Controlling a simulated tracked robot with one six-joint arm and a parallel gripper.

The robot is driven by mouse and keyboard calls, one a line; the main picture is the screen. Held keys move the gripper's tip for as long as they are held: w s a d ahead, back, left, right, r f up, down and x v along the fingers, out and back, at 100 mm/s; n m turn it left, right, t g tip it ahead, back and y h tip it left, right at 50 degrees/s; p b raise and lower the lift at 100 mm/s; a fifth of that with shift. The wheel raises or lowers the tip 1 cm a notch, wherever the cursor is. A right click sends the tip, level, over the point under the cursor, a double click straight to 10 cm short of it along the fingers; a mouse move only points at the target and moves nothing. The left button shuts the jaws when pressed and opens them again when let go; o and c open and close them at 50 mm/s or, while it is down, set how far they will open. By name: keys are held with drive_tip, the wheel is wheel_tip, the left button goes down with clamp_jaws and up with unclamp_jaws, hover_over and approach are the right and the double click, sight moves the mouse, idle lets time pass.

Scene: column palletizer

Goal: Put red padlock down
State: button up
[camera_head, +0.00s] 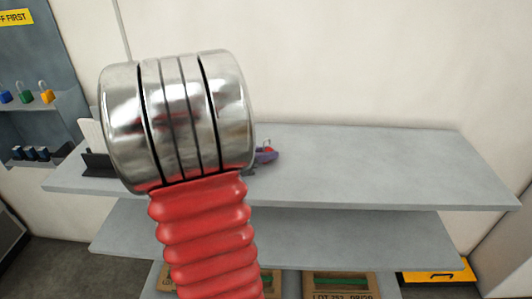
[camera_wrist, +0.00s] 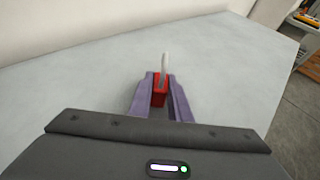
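The red padlock (camera_wrist: 160,92) stands upright between the two purple fingers of my gripper (camera_wrist: 161,80) in the wrist view, its pale shackle pointing up. The fingers press on its sides. Beneath and around it is the grey top shelf (camera_wrist: 226,75). The arm hides most of the gripper. I cannot tell whether the padlock touches the shelf.
The right part of the top shelf is clear. A black stand with a white panel (camera_head: 92,135) is at its left end. A lower shelf (camera_head: 350,235) has free room. Boxes (camera_head: 340,285) stand below. Several coloured padlocks (camera_head: 27,96) sit on a rack at far left.

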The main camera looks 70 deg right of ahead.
drive_tip(key=o, duration=0.5)
drive_tip(key=shift+c, duration=0.2)
drive_tip(key=shift+r, duration=0.15)
drive_tip(key=v, duration=1.2)
idle(0.5)
drive_tip(key=w+a+m+t+y, duration=0.3)
drive_tip(key=a+m+t+y, duration=0.1)
drive_tip(key=a, duration=1)
drive_tip(key=w+a+m+t+y, duration=0.3)
drive_tip(key=w+a+t, duration=0.1)
drive_tip(key=a, duration=1)
drive_tip(key=w+a+m+t+y, duration=0.3)
drive_tip(key=a+m+t+y, duration=0.1)
drive_tip(key=a, duration=1)
drive_tip(key=shift+w+r+m+t+y, duration=0.3)
drive_tip(key=shift+w+t, duration=0.05)
drive_tip(key=shift+t, duration=0.05)
